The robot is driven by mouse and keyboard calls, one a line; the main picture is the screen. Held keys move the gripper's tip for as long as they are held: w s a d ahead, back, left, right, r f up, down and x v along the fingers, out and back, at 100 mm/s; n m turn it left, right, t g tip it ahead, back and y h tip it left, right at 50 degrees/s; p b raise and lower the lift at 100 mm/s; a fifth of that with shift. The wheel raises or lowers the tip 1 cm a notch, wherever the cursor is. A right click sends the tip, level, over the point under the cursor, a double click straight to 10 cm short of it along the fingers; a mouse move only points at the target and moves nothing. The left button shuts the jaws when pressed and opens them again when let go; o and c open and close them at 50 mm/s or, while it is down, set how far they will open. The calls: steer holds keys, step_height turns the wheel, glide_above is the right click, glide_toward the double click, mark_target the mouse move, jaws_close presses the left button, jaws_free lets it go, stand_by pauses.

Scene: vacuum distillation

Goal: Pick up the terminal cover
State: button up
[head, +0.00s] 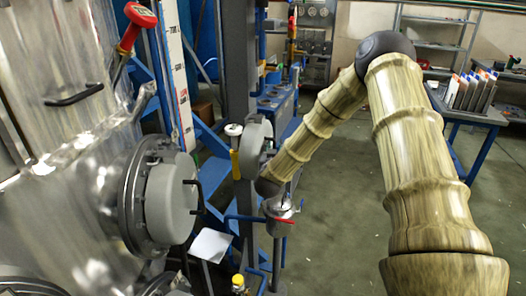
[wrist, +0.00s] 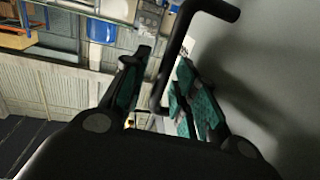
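A round grey cover, which I take to be the terminal cover (head: 255,143), is mounted upright on the equipment near the middle of the head view. In the wrist view a smooth grey surface (wrist: 275,90), likely this cover, fills the right side. A black bent handle (wrist: 174,50) comes off it and runs down between my fingers. My gripper (wrist: 163,92) is open, its green-padded fingers apart on either side of the handle. I cannot tell whether either pad touches it. In the head view my arm ends beside the cover, and the fingers are not clearly visible.
A larger grey round cover (head: 170,205) with black handles is on the metal vessel (head: 60,110) at left. A metal pot-shaped fitting (head: 280,215) with a red band sits just below my wrist. A blue table (head: 465,115) with binders stands at right. The floor (head: 335,225) is open.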

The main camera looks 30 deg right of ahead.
mark_target(275, 140)
jaws_close()
steer(key=shift+r, duration=0.1)
steer(key=shift+r+b, duration=0.4)
steer(key=shift+r, duration=0.35)
step_height(275, 140, up, 2)
steer(key=shift+b, duration=0.4)
steer(key=s+r+b, duration=0.1)
steer(key=s+b, duration=0.2)
steer(key=s, duration=1.3)
steer(key=shift+d+r, duration=0.2)
steer(key=shift+d, duration=0.1)
